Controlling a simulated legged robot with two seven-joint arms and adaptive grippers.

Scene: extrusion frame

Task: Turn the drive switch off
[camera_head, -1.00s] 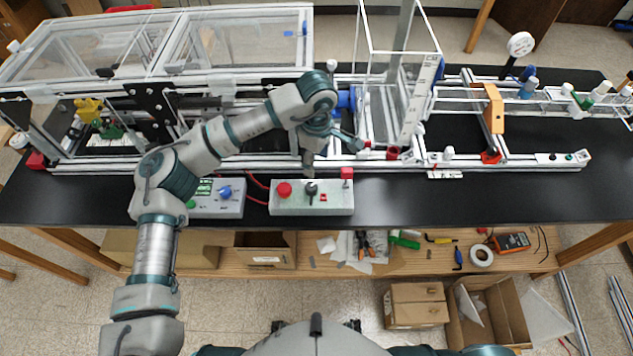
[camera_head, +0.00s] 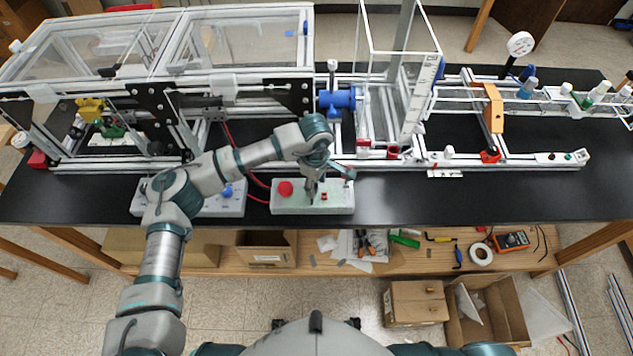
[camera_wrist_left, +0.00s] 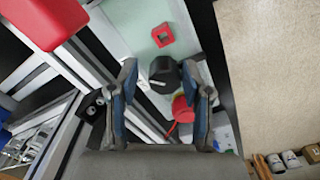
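The grey control box (camera_head: 280,209) stands at the front edge of the black table, with a red round button (camera_head: 285,188) on its left part. The black switch knob (camera_wrist_left: 165,72) shows in the left wrist view; in the head view my gripper largely covers it. A small red square switch (camera_wrist_left: 163,35) sits beside it. My left gripper (camera_head: 325,180) is over the box. In the left wrist view its two fingers (camera_wrist_left: 160,75) are apart, with the knob between or just beyond their tips; contact cannot be told. My right gripper is out of view.
A second grey box (camera_head: 229,204) with a blue knob stands to the left, partly behind my left arm. The aluminium extrusion frame (camera_head: 520,162) runs behind the boxes. The table right of the box is clear.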

